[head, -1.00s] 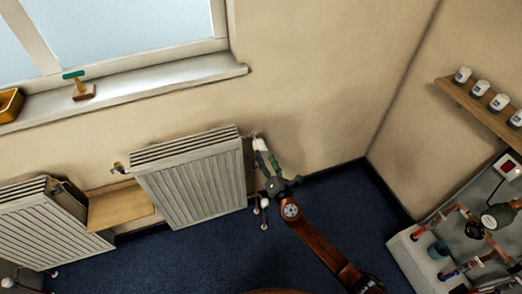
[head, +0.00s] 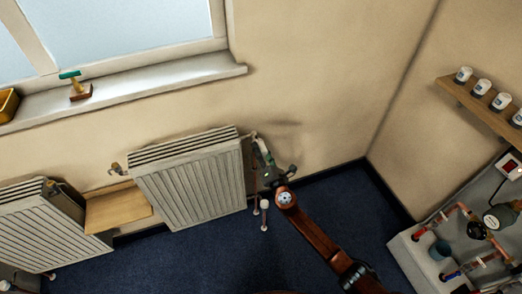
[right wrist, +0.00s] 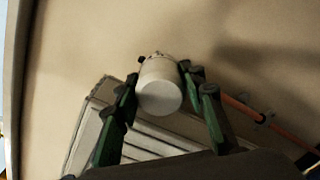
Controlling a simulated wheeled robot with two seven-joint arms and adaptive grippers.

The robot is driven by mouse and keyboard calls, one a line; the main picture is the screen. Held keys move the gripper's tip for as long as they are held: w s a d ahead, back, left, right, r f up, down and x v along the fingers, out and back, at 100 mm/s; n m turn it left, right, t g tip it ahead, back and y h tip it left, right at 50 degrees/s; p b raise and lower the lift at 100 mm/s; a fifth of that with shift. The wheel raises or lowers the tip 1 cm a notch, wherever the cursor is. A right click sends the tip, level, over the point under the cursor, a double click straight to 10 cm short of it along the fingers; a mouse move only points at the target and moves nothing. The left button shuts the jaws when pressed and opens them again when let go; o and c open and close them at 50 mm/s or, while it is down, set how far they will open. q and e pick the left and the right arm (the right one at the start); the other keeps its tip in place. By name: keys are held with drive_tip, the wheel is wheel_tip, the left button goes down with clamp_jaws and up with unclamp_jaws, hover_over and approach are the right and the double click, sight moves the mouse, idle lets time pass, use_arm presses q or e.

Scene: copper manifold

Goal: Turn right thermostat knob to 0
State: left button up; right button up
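The right thermostat knob is a white cylinder (right wrist: 159,88) at the right end of the right radiator (head: 190,185). In the right wrist view it sits between the two green-and-black fingers of my right gripper (right wrist: 160,88), one on each side. Both fingers appear to touch its sides. In the head view my right gripper (head: 262,155) is at the radiator's upper right corner and mostly covers the knob. The number scale on the knob cannot be read. My left gripper is not in view.
A second radiator (head: 50,225) stands at the left, with a wooden board (head: 118,205) between the two. A windowsill (head: 150,88) runs above. Blue floor is clear between.

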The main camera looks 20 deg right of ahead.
drive_tip(key=c, duration=0.6)
